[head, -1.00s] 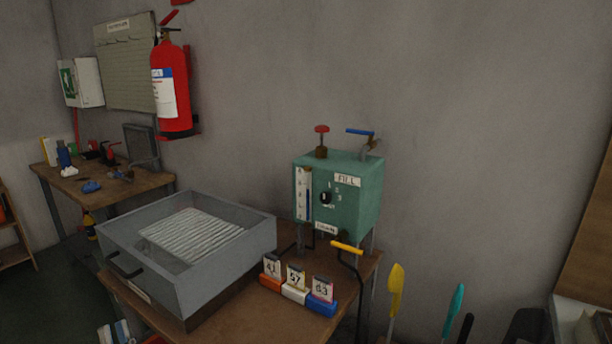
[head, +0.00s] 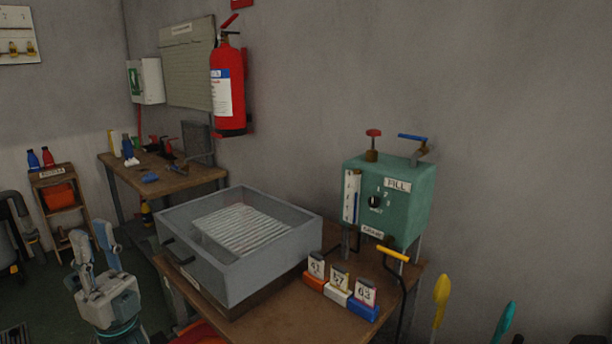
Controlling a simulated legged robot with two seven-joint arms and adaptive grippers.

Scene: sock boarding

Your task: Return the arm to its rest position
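My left gripper (head: 92,235) stands at the lower left of the head view. Its two grey-blue fingers point up and are apart, with nothing between them. It is left of the grey open-topped box (head: 272,263) and does not appear to touch it. The rest of my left arm is mostly below the frame. My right gripper is not in view.
A wooden bench (head: 268,323) carries the grey box, a green FILL tank (head: 405,207) and numbered blocks (head: 341,290). Floor shows at left.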

